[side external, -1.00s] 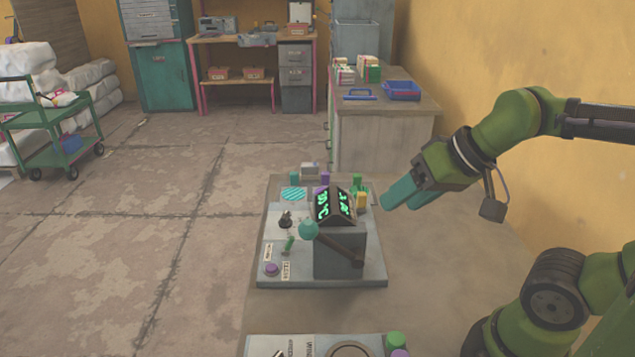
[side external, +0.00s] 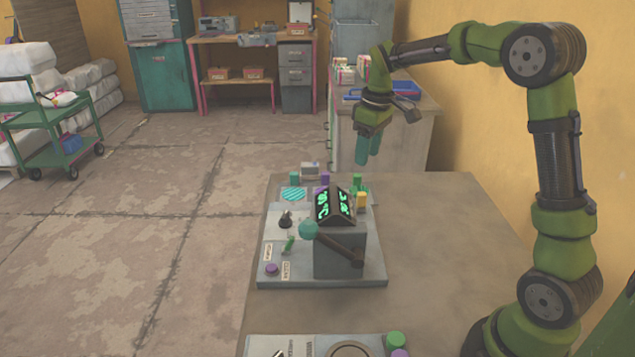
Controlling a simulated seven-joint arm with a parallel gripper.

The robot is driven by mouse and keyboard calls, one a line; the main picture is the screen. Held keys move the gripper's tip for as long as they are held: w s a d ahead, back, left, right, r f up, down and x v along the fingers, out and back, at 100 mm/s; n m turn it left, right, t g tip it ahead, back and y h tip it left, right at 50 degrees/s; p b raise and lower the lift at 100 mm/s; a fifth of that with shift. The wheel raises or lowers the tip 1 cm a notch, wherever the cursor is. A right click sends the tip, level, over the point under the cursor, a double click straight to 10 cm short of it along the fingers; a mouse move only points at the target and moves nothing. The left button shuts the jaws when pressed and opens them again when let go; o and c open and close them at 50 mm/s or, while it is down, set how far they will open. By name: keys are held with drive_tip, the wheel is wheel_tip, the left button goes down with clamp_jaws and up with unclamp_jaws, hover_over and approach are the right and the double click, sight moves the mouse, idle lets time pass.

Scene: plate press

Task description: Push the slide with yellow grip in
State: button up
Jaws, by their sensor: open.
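The slide's yellow grip (side external: 361,201) stands at the far right of the press panel (side external: 376,270), just right of the dark display with glowing green signs. A green grip (side external: 357,181) is close behind it. The slide's own track is too small to make out. My gripper (side external: 368,158) hangs with its teal fingers pointing down, above the far right of the panel. It is open and empty, and appears apart from the yellow grip.
The grey press block (side external: 338,255) carries the display (side external: 335,206) and a lever with a teal ball (side external: 308,229). A purple button (side external: 271,269) is at the front left. Another panel (side external: 290,346) lies at the near edge. The table's right side (side external: 440,250) is clear.

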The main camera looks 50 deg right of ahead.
sight(362, 194)
drive_tip(key=w+d+n+g, duration=0.1)
drive_tip(key=w+d+n, duration=0.25)
drive_tip(key=n, duration=0.35)
wheel_tip(362, 194, down, 16)
drive_tip(key=shift+s+d, duration=0.1)
drive_tip(key=shift+s, duration=0.05)
clamp_jaws()
idle(0.3)
